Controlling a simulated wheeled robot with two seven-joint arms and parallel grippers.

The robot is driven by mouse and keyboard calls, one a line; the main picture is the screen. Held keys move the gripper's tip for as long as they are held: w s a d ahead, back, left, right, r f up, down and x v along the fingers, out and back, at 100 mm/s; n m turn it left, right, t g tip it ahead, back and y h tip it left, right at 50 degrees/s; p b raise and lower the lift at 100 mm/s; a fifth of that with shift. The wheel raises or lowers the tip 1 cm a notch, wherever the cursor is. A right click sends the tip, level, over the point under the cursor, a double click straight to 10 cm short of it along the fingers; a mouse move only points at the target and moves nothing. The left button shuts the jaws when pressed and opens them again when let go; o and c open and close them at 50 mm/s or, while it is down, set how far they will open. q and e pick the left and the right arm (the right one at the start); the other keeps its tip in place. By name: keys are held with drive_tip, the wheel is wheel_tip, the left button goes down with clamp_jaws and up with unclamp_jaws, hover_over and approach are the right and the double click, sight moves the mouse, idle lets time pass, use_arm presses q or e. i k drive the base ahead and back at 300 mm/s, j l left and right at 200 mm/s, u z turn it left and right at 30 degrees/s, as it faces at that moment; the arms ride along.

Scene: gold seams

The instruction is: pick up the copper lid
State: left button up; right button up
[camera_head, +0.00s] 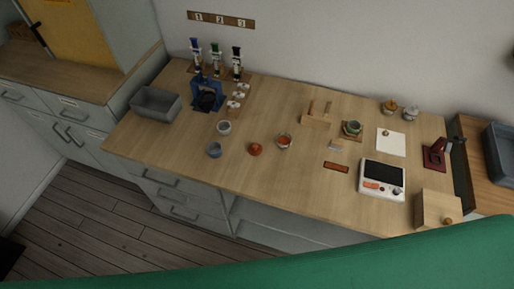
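A small round reddish-orange piece (255,149) lies on the wooden counter (290,180) near its front edge, left of a bowl with orange contents (284,141). It may be the copper lid, but it is too small to be sure. A small orange-topped jar (389,106) stands at the back right, beside a grey-topped jar (411,113). Neither of my grippers shows in the head view.
A blue-grey cup (214,150) and a white cup (224,127) stand left of the reddish piece. A grey bin (156,104) is at the left, a white device with a dark screen (382,179) at the right. A wooden box (437,208) stands at the right front.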

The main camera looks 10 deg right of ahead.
sight(254, 149)
drive_tip(key=i+j+z, duration=0.2)
drive_tip(key=j+z, duration=0.3)
drive_tip(key=i+j+z, duration=0.15)
drive_tip(key=j+z, duration=0.3)
drive_tip(key=j, duration=0.15)
drive_tip(key=j+z, duration=0.5)
drive_tip(key=j, duration=0.1)
